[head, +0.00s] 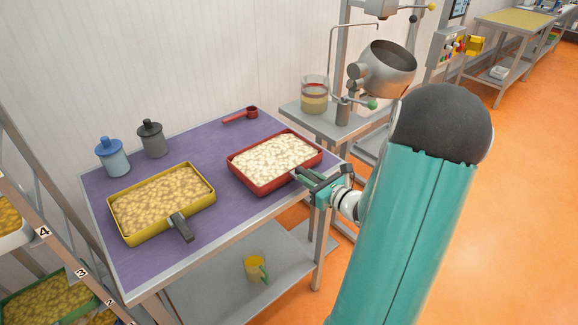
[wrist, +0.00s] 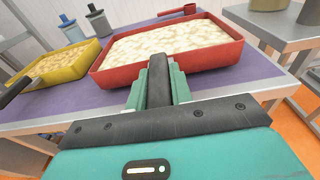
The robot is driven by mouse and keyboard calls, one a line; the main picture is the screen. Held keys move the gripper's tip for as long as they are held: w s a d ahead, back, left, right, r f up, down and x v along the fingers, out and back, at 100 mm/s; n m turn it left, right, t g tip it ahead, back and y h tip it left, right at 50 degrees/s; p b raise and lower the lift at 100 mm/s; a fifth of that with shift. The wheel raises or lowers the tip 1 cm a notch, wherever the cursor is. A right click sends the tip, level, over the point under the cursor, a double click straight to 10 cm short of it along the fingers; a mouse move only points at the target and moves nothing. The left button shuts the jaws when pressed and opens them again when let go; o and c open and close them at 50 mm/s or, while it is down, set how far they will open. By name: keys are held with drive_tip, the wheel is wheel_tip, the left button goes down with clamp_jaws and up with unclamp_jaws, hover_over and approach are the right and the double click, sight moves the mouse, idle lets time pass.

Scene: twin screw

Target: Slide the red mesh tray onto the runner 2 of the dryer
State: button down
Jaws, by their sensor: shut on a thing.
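The red tray (head: 262,184), filled with pale popcorn-like pieces, sits on the purple table top at its right end. In the wrist view the red tray (wrist: 205,63) lies straight ahead, with its dark handle running back between my fingers. My gripper (head: 308,178) is shut on that handle at the tray's near right side; the fingers also show in the wrist view (wrist: 159,88). Runner 2 itself cannot be made out clearly.
A yellow tray (head: 128,227) with tan pieces and a dark handle sits on the table's left half. Two lidded jars (head: 153,141) and a red scoop (head: 240,116) are behind. A metal stand with a kettle (head: 388,68) is at right. Orange floor (head: 520,200) is open on the right.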

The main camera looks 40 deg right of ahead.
drive_tip(key=s, duration=1.6)
drive_tip(key=shift+d, duration=0.25)
drive_tip(key=shift+s, duration=0.1)
